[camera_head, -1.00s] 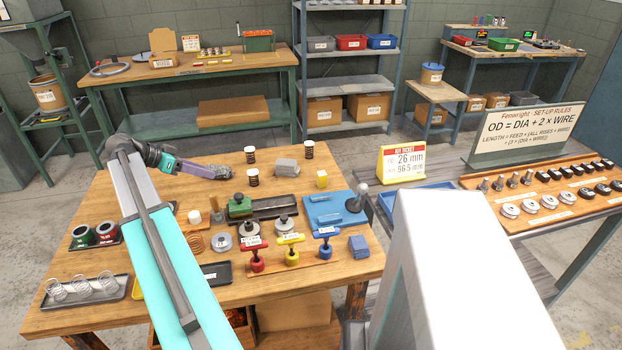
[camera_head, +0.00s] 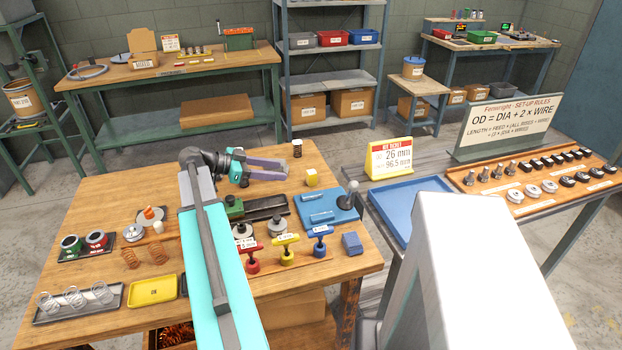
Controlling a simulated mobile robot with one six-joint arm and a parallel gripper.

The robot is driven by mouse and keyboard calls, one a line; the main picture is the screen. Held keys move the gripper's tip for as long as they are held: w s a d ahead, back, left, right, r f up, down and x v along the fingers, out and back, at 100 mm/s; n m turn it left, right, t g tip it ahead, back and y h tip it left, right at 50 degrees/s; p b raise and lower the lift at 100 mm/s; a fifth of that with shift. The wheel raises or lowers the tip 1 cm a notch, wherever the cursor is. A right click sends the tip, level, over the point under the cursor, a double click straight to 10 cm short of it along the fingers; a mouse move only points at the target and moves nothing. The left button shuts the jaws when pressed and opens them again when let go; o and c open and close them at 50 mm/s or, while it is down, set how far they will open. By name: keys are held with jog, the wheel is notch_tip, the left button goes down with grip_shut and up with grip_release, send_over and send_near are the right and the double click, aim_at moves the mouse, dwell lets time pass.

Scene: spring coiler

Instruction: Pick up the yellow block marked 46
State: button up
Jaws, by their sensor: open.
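A small yellow block (camera_head: 311,178) sits on the wooden table near its back edge, behind the blue plate. Its marking is too small to read. My gripper (camera_head: 286,168) is open, with its purple fingers pointing right toward the block from its left. The fingertips appear just short of the block and slightly higher in the picture. I cannot tell how high above the table they are.
A striped dark cup (camera_head: 297,148) stands close behind the fingertips. The blue plate (camera_head: 325,206) with a round-knobbed lever (camera_head: 349,196) lies in front of the block. Red, yellow and blue T-handles (camera_head: 285,247) stand nearer. An empty blue tray (camera_head: 408,215) lies to the right.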

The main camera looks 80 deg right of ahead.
aim_at(307, 174)
jog(key=shift+p+x, duration=1)
jog(key=shift+x, duration=3.25)
jog(key=shift+p+x, duration=0.6)
jog(key=shift+x, duration=0.2)
jog(key=shift+p+x, duration=0.7)
jog(key=shift+x, duration=1.1)
jog(key=shift+a, duration=0.15)
jog(key=c, duration=1.1)
jog(key=shift+c, duration=0.2)
